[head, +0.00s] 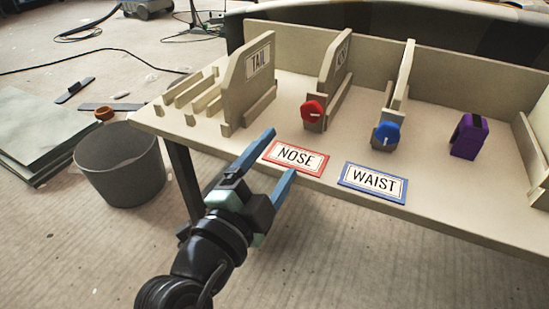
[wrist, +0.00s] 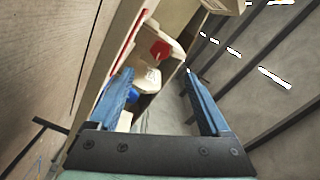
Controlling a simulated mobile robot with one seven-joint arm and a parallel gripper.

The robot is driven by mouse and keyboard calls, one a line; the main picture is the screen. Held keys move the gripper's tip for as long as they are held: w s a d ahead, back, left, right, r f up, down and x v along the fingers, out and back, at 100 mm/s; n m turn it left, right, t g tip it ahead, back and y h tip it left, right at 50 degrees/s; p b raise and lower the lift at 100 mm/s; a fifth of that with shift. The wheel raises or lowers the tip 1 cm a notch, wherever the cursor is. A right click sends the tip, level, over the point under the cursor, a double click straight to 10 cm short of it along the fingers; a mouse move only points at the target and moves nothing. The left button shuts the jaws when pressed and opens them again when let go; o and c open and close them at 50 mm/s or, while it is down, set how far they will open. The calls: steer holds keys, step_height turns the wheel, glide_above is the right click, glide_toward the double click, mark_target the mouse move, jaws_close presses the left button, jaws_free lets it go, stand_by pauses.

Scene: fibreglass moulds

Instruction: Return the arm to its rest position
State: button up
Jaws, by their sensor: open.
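My gripper (head: 268,160) has two blue fingers spread apart with nothing between them. In the head view it is over the front edge of the workbench (head: 240,148), left of the red-framed NOSE card (head: 296,157). My black arm reaches up from the bottom of the view. In the wrist view both blue fingers of my gripper (wrist: 160,92) show apart, with the bench and its parts tilted beyond them.
On the bench stand a TAIL-labelled divider (head: 248,90), a red knob (head: 313,111), a blue knob (head: 386,133) and a purple clamp-like piece (head: 468,136). The blue-framed WAIST card (head: 372,184) lies near the front edge. A grey bin (head: 120,165) stands on the floor at left.

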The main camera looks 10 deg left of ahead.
steer(key=d+r+n+t+y+p, duration=0.25)
steer(key=r+n+t+p, duration=0.35)
steer(key=r+p, duration=1.9)
steer(key=s+d+r+n+t+y+p, duration=0.1)
steer(key=s+r+n, duration=0.25)
steer(key=r, duration=0.95)
steer(key=s+d+r+n+t+y+p, duration=0.1)
steer(key=s+r+n+t+p, duration=0.2)
steer(key=r, duration=0.9)
steer(key=s+d+r+n+y, duration=0.1)
steer(key=s+r+n, duration=0.3)
steer(key=r, duration=0.9)
step_height(320, 180, up, 34)
steer(key=p, duration=3.5)
steer(key=shift+w+a+r, duration=0.15)
steer(key=shift+w+a, duration=0.05)
steer(key=shift+a, duration=0.05)
